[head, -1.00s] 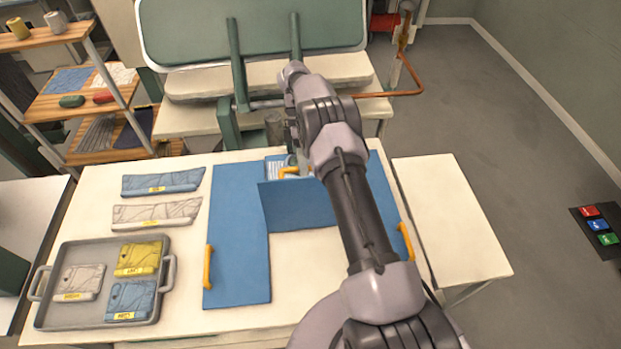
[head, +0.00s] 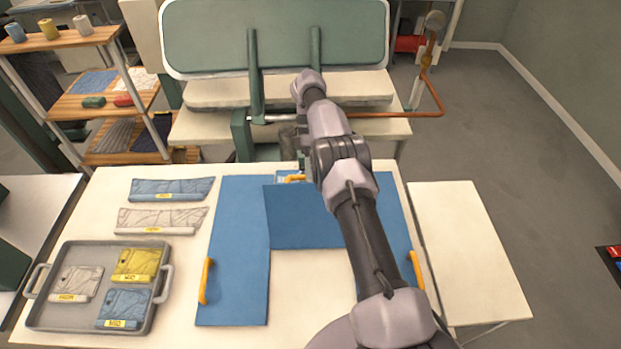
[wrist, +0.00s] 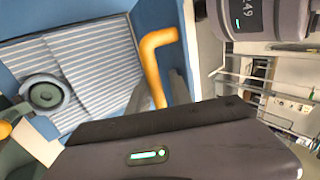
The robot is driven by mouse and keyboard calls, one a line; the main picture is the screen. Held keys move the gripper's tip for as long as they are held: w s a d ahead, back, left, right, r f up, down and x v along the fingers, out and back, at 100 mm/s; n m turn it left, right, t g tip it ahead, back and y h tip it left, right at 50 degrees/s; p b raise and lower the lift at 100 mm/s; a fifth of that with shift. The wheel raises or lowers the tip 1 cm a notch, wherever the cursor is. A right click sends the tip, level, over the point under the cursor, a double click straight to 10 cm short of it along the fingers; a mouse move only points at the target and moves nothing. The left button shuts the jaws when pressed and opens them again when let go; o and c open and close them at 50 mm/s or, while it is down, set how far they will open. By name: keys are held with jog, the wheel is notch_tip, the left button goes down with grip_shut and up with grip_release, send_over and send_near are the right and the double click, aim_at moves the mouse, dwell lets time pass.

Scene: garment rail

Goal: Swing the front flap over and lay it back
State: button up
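A blue garment lies spread on the white table, its left panel (head: 235,265) flat. A blue flap (head: 300,215) shows at its centre; how far it is tilted I cannot tell. A yellow handle (head: 293,178) is at the flap's far edge, partly behind my arm. In the wrist view the bent yellow handle (wrist: 155,60) runs down between the grey fingers of my gripper (wrist: 157,95), which appear shut on it. Grey striped lining (wrist: 85,70) with blue edging and a round grey-green fitting (wrist: 45,95) shows left of the handle. My arm hides the flap's right part.
More yellow handles sit at the left (head: 206,280) and right (head: 416,270) panels. A grey tray (head: 165,300) with folded pieces stands at left, two folded pieces behind it. A press with a green lid (head: 280,35) is beyond the table. A side table (head: 465,250) is clear.

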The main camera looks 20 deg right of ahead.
jog(key=shift+o, duration=0.7)
notch_tip(320, 180, up, 4)
jog(key=shift+f+p, duration=0.1)
jog(key=shift+p, duration=0.45)
jog(key=shift+s+f+b, duration=0.1)
jog(key=shift+s+b, duration=0.15)
jog(key=shift+b, duration=0.25)
jog(key=s+a+r+b, duration=0.1)
jog(key=s+a+b, duration=0.1)
jog(key=s, duration=1.3)
jog(key=shift+s+r+b, duration=0.2)
jog(key=shift+b, duration=0.45)
